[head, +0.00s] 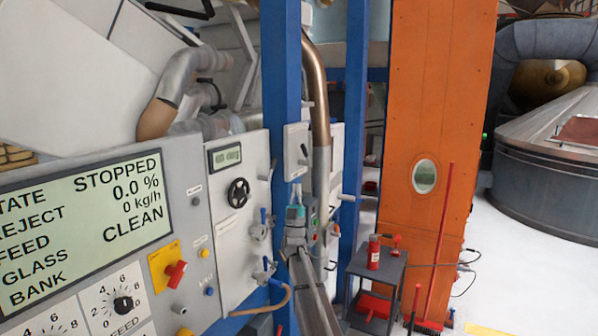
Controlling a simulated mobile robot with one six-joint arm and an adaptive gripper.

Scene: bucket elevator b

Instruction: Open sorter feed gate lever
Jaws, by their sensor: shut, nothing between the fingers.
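I cannot tell for sure which handle is the sorter feed gate lever. A small blue-handled lever (263,219) sits on the right edge of the grey-white panel, and a second blue-handled lever (265,268) is below it. Both are small, and their labels are unreadable. The display (88,222) reads state stopped, reject 0.0 %, feed 0 kg/h, glass clean.
A blue post (281,80) and a bronze pipe (317,90) stand beside the panel. A dark cart (376,262) stands before the orange column (437,120). The pale floor at right is open.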

